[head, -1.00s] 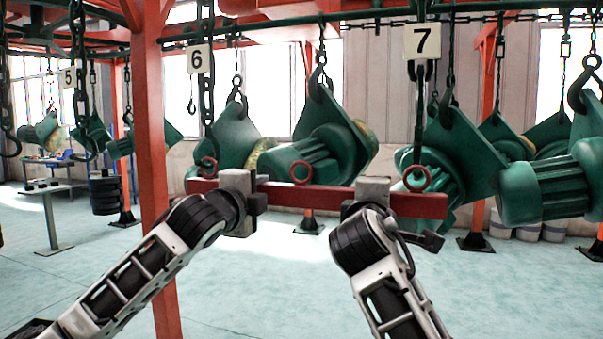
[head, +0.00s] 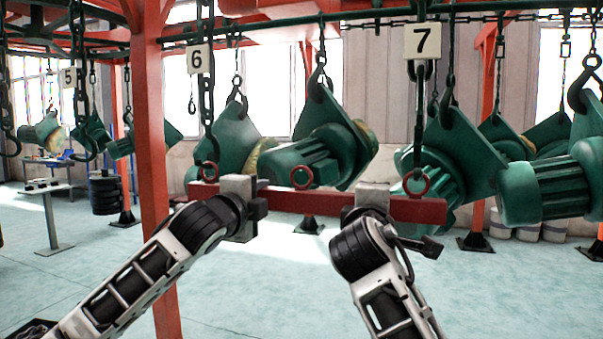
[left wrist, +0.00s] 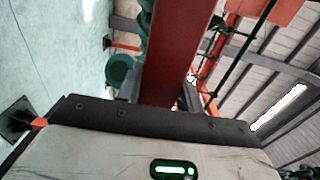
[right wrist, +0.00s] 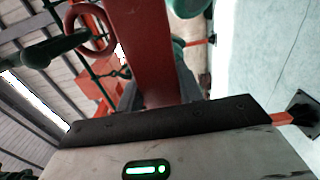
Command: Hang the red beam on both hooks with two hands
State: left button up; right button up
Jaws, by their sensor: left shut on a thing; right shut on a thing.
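The red beam (head: 320,201) is held roughly level in front of me, with red rings along its top. The right ring (head: 416,183) is at the lower end of the hook under sign 7 (head: 418,155). My left gripper (head: 238,198) is shut on the beam left of centre. My right gripper (head: 371,203) is shut on it right of centre. The beam also shows in the left wrist view (left wrist: 180,50) and right wrist view (right wrist: 150,50).
Green hoist bodies (head: 325,150) hang on chains behind the beam. A red post (head: 155,150) stands near my left arm. A small table (head: 48,190) stands at far left. The floor below the beam is mostly clear.

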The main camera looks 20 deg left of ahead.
pick_arm(q)
jog(key=shift+d+r, duration=0.15)
jog(key=shift+d, duration=0.2)
pick_arm(e)
jog(key=shift+s+a+r, duration=0.1)
jog(key=shift+a+r, duration=0.05)
jog(key=shift+a, duration=0.15)
pick_arm(q)
jog(key=o, duration=1.1)
jog(key=shift+a, duration=0.1)
jog(key=shift+a+f, duration=0.15)
jog(key=shift+f, duration=0.1)
pick_arm(e)
jog(key=o, duration=0.6)
jog(key=shift+d, duration=0.15)
jog(key=o, duration=0.5)
jog(key=shift+c, duration=0.2)
pick_arm(q)
jog(key=shift+r, duration=0.1)
jog(key=o, duration=0.3)
jog(key=shift+a, duration=0.1)
pick_arm(e)
jog(key=shift+d+f, duration=0.1)
jog(key=shift+f, duration=0.1)
jog(key=o, duration=0.3)
jog(key=shift+r, duration=0.1)
pick_arm(q)
jog(key=shift+s, duration=0.1)
pick_arm(e)
jog(key=shift+o, duration=0.2)
